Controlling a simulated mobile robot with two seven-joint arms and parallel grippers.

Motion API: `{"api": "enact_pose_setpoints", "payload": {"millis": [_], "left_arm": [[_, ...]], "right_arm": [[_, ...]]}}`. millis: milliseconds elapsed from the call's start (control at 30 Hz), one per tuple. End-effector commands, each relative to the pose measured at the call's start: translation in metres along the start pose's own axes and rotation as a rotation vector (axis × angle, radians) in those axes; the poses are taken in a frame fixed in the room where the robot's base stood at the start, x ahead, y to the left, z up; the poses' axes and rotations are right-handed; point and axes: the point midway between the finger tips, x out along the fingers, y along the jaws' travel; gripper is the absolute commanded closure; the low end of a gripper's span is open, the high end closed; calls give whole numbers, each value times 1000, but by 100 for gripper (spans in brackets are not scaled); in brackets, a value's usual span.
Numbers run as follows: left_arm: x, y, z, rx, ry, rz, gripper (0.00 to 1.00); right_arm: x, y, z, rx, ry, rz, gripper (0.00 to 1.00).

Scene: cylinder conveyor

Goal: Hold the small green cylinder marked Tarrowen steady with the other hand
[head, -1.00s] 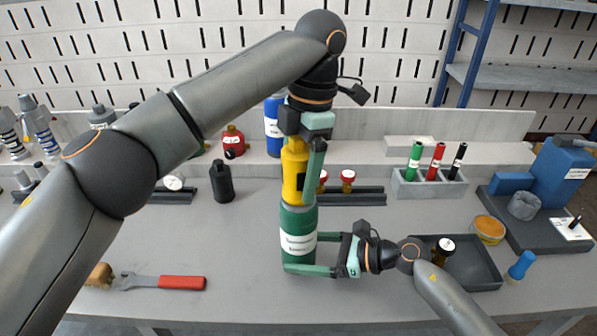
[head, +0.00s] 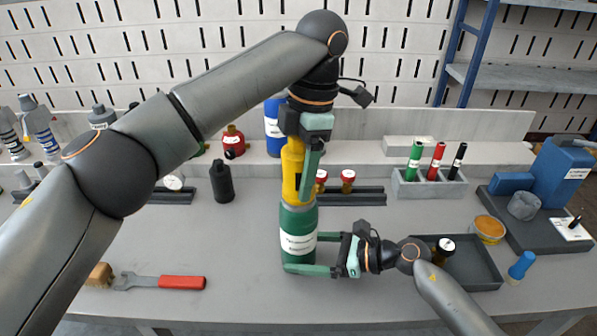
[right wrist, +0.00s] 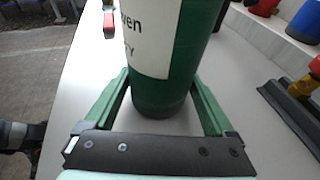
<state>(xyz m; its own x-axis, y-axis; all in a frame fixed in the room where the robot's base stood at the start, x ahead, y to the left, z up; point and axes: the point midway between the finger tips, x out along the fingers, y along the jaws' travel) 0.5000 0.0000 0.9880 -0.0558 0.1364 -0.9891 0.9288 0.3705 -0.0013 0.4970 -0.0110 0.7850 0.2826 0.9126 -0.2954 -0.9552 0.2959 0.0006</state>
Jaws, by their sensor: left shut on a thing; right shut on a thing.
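The small green cylinder (head: 298,222), with a white label, stands upright on the bench in the middle of the head view. My left gripper (head: 309,170) points down from above and is shut on the yellow piece. The gripper's finger partly hides the yellow piece.
A black bottle (head: 222,182) stands to the left. A red-handled tool (head: 180,283) lies front left. A dark tray (head: 480,270) is right of my right gripper. A dark rail (head: 350,197) lies behind.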

Motion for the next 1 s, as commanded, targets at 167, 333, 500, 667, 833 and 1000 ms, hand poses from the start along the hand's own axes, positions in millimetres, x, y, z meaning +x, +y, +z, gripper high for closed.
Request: {"api": "enact_pose_setpoints", "payload": {"millis": [167,333,500,667,833,1000], "left_arm": [[1,0,0,250,0,38,100],[1,0,0,406,0,61,100],[1,0,0,428,0,64,100],[1,0,0,431,0,64,100],[1,0,0,582,0,87,100],[1,0,0,816,0,122,100]], "right_arm": [[0,0,0,-2,1,1,78],[0,0,0,-2,1,1,78],[0,0,0,-3,1,1,78],[0,0,0,-3,1,1,78],[0,0,0,-3,1,1,78],[0,0,0,-3,1,1,78]]}}
